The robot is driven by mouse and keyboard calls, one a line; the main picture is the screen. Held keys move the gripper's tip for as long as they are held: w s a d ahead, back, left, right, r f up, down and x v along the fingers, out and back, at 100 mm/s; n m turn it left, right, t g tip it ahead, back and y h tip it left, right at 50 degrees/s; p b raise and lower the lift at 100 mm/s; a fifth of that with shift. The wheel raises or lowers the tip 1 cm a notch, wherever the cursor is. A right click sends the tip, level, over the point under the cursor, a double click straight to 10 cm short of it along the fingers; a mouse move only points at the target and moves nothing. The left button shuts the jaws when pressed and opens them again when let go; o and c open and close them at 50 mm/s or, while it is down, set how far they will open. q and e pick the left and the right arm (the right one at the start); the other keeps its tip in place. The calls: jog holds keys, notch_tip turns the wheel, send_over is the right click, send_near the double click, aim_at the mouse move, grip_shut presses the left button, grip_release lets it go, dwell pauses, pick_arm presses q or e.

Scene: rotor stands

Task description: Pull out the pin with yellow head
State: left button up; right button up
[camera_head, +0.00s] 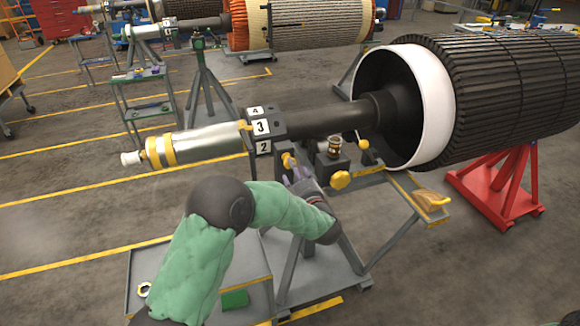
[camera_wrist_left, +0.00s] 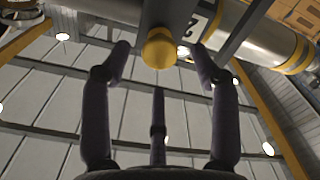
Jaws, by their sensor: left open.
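The pin's round yellow head (camera_head: 288,160) sits under the block numbered 4, 3, 2 (camera_head: 262,130) on the rotor shaft in the head view. In the left wrist view the yellow head (camera_wrist_left: 159,48) is between my fingertips, near the top centre. My left gripper (camera_head: 295,171) reaches up from below, just under the head. In the wrist view my left gripper (camera_wrist_left: 160,50) is open, one finger on each side of the head, with visible gaps. The pin's shank is hidden. My right gripper is not in view.
The grey stand (camera_head: 312,262) holds the shaft, with a yellow knob (camera_head: 341,180) and a yellow-tipped lever (camera_head: 363,145) to the right. The big black rotor (camera_head: 510,95) is at right, with a red stand (camera_head: 500,185) below. Open floor lies at left.

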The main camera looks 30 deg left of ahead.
aim_at(290, 168)
pick_arm(q)
jog(key=shift+b+x, duration=0.45)
jog(key=shift+x, duration=1.9)
jog(key=shift+d, duration=0.15)
grip_shut()
